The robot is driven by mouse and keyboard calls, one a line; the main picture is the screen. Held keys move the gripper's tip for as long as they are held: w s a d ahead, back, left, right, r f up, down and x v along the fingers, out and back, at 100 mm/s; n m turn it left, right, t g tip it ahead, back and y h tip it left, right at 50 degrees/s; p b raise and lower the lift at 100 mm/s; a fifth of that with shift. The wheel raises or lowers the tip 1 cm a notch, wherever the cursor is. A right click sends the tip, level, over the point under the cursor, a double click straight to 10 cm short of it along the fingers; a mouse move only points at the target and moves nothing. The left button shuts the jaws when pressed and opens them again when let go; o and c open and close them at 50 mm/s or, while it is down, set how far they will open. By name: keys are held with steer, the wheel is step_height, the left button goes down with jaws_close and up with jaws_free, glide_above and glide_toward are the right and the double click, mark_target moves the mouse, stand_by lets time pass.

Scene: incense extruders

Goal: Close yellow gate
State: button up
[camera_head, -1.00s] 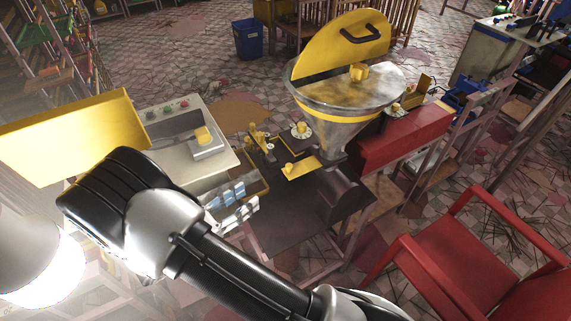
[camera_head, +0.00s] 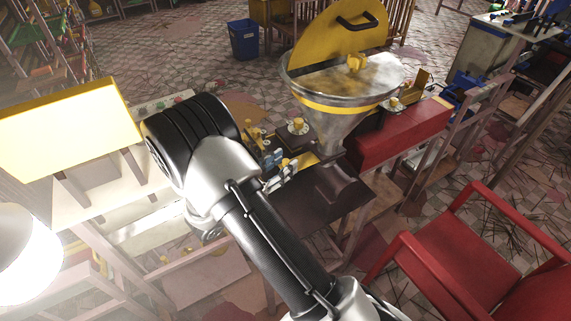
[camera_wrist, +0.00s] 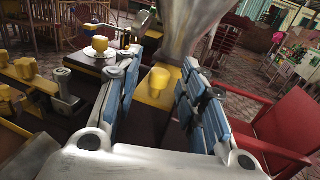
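The yellow gate appears to be the flat yellow plate (camera_wrist: 151,97) with a round yellow knob (camera_wrist: 161,78), below the metal funnel (camera_wrist: 190,30). In the head view only part of the plate (camera_head: 306,160) shows behind my gripper. My gripper (camera_wrist: 160,68) is open, its blue-padded fingers to either side of the knob in the wrist view. A gap shows between the knob and each finger; I cannot tell whether the fingertips are level with it. In the head view my gripper (camera_head: 279,164) is partly hidden by my arm.
The funnel's yellow half-lid (camera_head: 335,45) stands raised. A red housing (camera_head: 398,138) is right of the funnel, and a red chair (camera_head: 455,255) is at the front right. Other yellow knobs (camera_wrist: 98,43) stand left of my gripper. A dark curved plate (camera_head: 318,192) lies in front.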

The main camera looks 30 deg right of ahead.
steer(key=shift+x, duration=0.85)
steer(key=shift+c, duration=0.3)
jaws_close()
